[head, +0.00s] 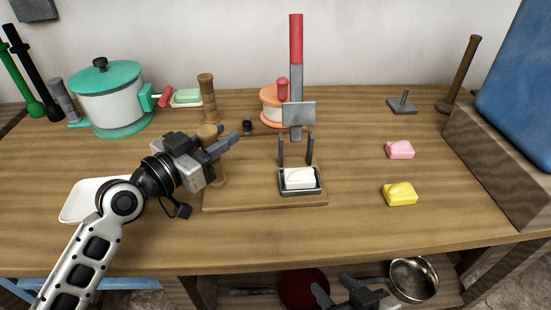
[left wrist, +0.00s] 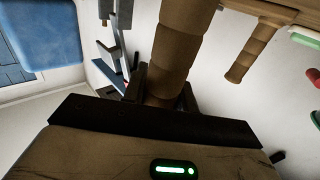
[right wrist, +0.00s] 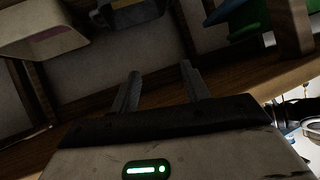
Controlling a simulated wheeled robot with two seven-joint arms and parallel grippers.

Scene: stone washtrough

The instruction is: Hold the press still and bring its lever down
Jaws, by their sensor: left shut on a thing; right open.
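The press stands mid-table on a wooden base board (head: 250,195). Its lever (head: 296,40), with a red grip, points straight up. A grey plate (head: 298,113) sits above a dark tray (head: 314,186) holding a white block (head: 299,176). My left gripper (head: 226,143) is shut on a turned wooden handle (head: 208,131) at the board's left side; the handle also shows between the fingers in the left wrist view (left wrist: 181,45). My right gripper (head: 335,288) is open and empty, low at the table's front edge, apart from the press; its fingers also show in the right wrist view (right wrist: 160,76).
A second wooden handle (head: 206,88) stands behind the held one. A teal-lidded pot (head: 108,105) and white dish (head: 85,200) are left. Pink (head: 400,150) and yellow soaps (head: 400,194) lie right, before a stone-like block (head: 500,165). A metal bowl (head: 413,280) sits below.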

